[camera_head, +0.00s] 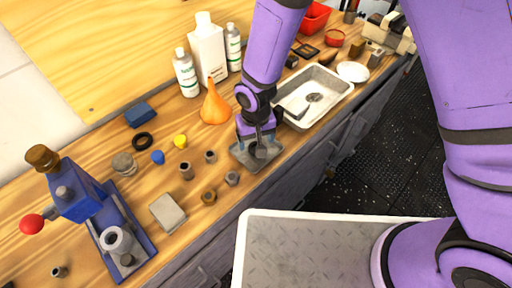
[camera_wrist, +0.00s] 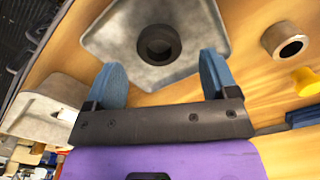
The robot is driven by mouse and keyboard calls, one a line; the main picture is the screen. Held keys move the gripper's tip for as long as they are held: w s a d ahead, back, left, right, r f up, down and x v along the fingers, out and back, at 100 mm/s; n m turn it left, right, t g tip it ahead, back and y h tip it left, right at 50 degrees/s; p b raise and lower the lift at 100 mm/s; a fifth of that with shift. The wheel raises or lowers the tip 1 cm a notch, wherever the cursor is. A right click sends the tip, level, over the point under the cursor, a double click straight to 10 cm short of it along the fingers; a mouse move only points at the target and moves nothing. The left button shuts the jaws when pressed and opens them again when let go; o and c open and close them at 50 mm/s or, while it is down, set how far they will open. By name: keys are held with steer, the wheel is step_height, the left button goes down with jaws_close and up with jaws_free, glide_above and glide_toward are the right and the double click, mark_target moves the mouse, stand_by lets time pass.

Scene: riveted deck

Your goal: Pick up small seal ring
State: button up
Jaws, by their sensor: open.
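A small dark ring (camera_wrist: 158,44) with a round hole sits on a grey metal plate (camera_wrist: 205,28) in the wrist view. It lies just beyond my fingertips, roughly centred between them. My gripper (camera_wrist: 161,62) is open, its two blue fingers apart and nothing held. In the head view my gripper (camera_head: 257,143) is over the grey plate (camera_head: 240,155) near the bench's front edge and mostly hides what is on it. A flat, wider black ring (camera_head: 143,142) lies farther left on the wood. I cannot tell which ring is the small seal ring.
Several small nuts and bushings, including one bushing (camera_head: 186,171), stand left of the plate. An orange funnel (camera_head: 215,104) stands behind my gripper, with white bottles (camera_head: 207,48) beyond it. A metal sink tray (camera_head: 330,88) is close on the right. A blue press (camera_head: 85,205) stands far left.

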steer(key=shift+f, duration=1.4)
steer(key=c, duration=1)
steer(key=shift+r, duration=0.1)
